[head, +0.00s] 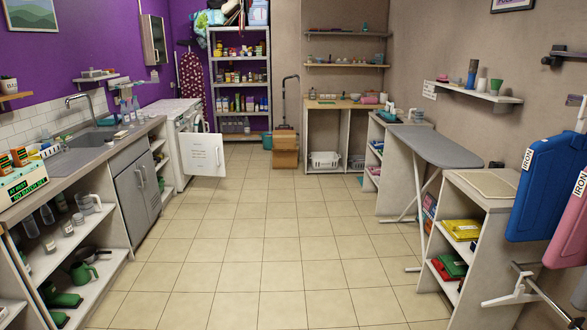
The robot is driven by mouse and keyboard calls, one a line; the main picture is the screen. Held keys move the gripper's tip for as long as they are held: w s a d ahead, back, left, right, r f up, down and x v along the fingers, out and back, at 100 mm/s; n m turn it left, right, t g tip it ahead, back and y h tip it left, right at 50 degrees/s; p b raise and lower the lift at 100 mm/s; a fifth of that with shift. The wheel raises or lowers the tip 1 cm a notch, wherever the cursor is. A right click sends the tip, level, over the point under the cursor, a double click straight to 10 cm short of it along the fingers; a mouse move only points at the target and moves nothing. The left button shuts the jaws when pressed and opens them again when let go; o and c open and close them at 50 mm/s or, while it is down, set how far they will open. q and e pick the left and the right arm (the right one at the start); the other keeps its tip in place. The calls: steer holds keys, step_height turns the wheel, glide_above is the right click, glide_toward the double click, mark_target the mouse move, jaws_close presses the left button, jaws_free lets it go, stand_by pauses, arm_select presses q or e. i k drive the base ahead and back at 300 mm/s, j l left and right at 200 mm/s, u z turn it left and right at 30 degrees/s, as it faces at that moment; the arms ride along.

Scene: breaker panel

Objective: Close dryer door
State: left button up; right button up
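A white front-loading machine (187,128), which looks like the dryer, stands along the left wall beyond the sink counter. A white door panel (201,155) stands open from its front and sticks out to the right into the aisle. A small dark mark shows near the panel's right edge. The panel hides part of the machine's front, so I cannot see its opening clearly. Neither of my grippers is in view.
The tiled floor (235,230) is clear down the middle. The sink counter and grey cabinet (136,184) line the left. An ironing board (433,145) and a low shelf unit (487,188) stand at the right. A brown box (285,148) stands at the back.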

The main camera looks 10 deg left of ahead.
mark_target(202, 154)
steer(key=i+j+u, duration=0.1)
steer(key=i+u, duration=0.35)
steer(key=i, duration=5.2)
steer(key=i+l+u, duration=0.1)
steer(key=i, duration=0.65)
steer(key=i+l+u, duration=0.1)
steer(key=i, duration=0.65)
steer(key=i+u, duration=0.45)
steer(key=i+l+u, duration=0.15)
steer(key=i+u, duration=0.3)
steer(key=i+l+u, duration=0.3)
steer(key=u, duration=0.15)
steer(key=i+l+u, duration=0.45)
